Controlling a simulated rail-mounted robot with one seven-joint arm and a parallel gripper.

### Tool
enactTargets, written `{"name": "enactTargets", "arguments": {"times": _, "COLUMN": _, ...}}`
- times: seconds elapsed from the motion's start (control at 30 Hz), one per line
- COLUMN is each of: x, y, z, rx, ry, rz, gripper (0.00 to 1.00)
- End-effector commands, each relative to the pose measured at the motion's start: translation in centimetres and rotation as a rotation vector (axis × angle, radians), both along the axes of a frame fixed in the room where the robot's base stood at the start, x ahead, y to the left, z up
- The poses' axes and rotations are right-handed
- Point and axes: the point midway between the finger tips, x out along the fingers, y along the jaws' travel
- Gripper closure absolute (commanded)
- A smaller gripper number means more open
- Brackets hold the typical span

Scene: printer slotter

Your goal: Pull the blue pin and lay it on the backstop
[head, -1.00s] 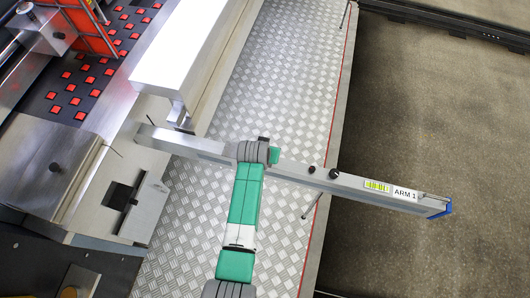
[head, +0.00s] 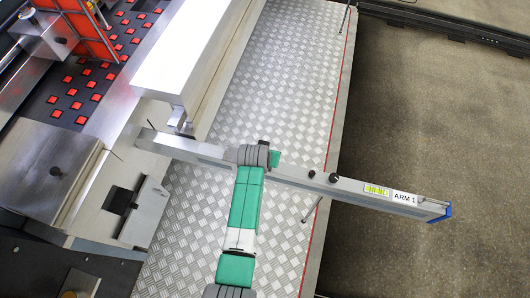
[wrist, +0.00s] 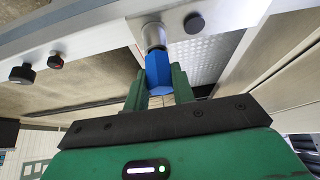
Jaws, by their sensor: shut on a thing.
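The blue pin (wrist: 158,70) has a faceted blue head, seen in the wrist view below a round metal collar (wrist: 154,36) on the side of a metal bar. My gripper (wrist: 159,78) has its two green fingers shut on the blue head, one on each side. In the head view my green and grey arm covers the pin. I cannot tell for sure which part is the backstop; a long silver beam (head: 195,55) runs along the machine at the upper left.
The bar labelled ARM 1 (head: 405,197) crosses the tread plate (head: 270,90) and sticks out past its red edge. Two dark knobs (head: 333,177) sit on the bar. The machine bed with red squares (head: 75,105) is at the left. The floor (head: 430,120) at the right is clear.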

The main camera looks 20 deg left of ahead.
Motion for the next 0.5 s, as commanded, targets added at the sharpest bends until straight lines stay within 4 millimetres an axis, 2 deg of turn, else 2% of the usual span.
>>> {"name": "enactTargets", "arguments": {"times": 0.03, "x": 0.0, "y": 0.0, "z": 0.7, "rx": 0.000, "ry": -0.001, "rz": 0.000, "gripper": 0.99}}
{"name": "enactTargets", "arguments": {"times": 0.5, "x": 0.0, "y": 0.0, "z": 3.5, "rx": 0.001, "ry": -0.001, "rz": -0.001, "gripper": 0.99}}
